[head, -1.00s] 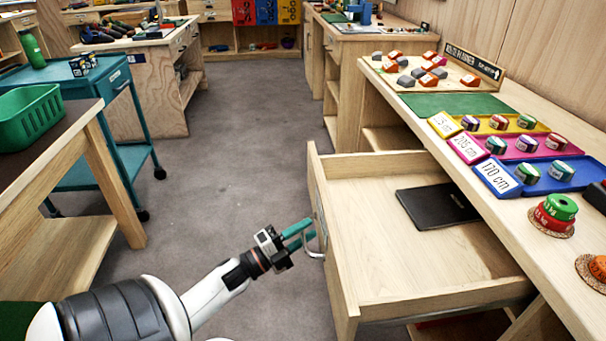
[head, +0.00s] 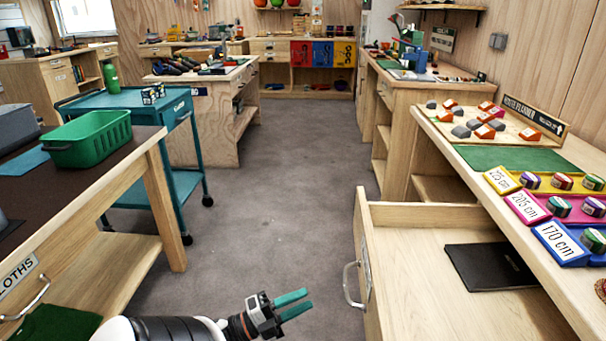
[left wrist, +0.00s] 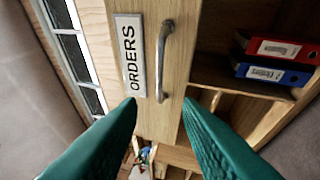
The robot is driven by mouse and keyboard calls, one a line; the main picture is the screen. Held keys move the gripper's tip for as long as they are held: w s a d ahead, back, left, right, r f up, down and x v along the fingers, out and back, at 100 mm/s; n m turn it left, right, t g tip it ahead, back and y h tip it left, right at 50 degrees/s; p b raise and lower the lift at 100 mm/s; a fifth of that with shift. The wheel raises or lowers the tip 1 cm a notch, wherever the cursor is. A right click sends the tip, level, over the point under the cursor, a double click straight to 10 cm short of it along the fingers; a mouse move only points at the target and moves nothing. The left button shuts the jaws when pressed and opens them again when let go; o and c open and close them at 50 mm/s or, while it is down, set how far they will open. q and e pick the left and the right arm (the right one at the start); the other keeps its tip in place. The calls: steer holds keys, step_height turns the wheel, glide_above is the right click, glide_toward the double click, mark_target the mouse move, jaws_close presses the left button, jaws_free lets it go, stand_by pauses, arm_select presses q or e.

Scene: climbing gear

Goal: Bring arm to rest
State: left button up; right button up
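My left gripper (head: 294,304) is at the bottom middle of the head view, with two teal fingers spread apart and nothing between them. It is left of the open drawer (head: 385,225) and apart from its metal handle (head: 351,285). The left wrist view shows both teal fingers (left wrist: 160,125) apart, facing the drawer front with an "ORDERS" label (left wrist: 130,55) and the handle (left wrist: 164,60). My right gripper is in neither view.
The open drawer holds a dark flat folder (head: 490,267) and juts out from the right workbench (head: 470,152). A left table (head: 110,188) holds a green basket (head: 90,139); a teal cart (head: 120,99) stands behind. Clear grey floor (head: 275,190) lies between.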

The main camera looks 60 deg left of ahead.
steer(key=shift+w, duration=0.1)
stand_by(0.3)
